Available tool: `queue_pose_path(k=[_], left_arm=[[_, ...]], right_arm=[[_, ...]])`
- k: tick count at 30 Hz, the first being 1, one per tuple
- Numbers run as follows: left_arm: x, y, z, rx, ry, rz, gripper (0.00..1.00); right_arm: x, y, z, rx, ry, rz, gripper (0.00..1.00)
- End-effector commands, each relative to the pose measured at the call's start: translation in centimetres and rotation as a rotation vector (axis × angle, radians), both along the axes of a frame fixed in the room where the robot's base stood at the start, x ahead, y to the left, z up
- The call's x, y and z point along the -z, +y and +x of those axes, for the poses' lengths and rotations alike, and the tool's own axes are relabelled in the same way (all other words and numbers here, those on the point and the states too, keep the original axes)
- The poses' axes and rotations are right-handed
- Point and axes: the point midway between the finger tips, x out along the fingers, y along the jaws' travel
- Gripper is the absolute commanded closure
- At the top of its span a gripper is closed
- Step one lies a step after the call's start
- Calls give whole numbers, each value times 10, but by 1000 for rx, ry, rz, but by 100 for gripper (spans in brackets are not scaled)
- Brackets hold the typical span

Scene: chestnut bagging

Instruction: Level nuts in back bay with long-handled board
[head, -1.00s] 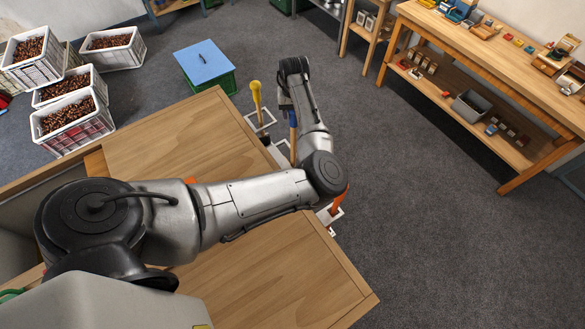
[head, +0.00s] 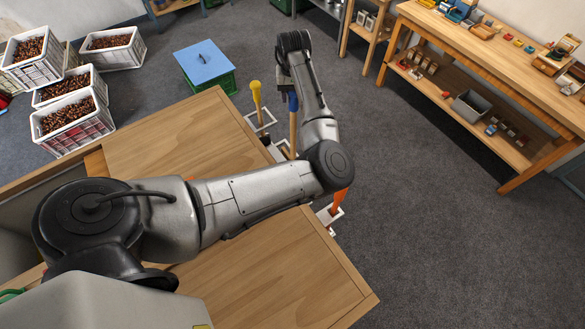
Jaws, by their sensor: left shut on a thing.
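My left arm reaches across the wooden top from the left. My left gripper (head: 287,88) is beyond the top's right edge, mostly hidden under its own wrist. It is shut on a long handle with a blue grip (head: 293,102) and a pale wooden shaft (head: 293,130). The shaft stands about upright in a white-framed holder at the edge. Its lower end is hidden, so I cannot see a board on it. No bay with nuts to level can be made out. My right gripper is not in view.
A yellow-handled tool (head: 257,97) and an orange one (head: 340,201) stand in holders along the edge of the wooden top (head: 165,140). Crates of chestnuts (head: 72,135) stand at left. A blue-lidded green box (head: 205,65) is on the floor. Open floor lies right.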

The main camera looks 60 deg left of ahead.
Motion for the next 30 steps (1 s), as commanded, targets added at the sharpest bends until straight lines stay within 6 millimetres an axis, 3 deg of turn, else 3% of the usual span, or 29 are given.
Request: queue_pose_path(k=[17, 30], left_arm=[[-9, 0, 0, -1, -1, 2, 85], [-41, 0, 0, -1, -2, 2, 85]], right_arm=[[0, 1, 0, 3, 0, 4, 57], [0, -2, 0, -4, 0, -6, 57]])
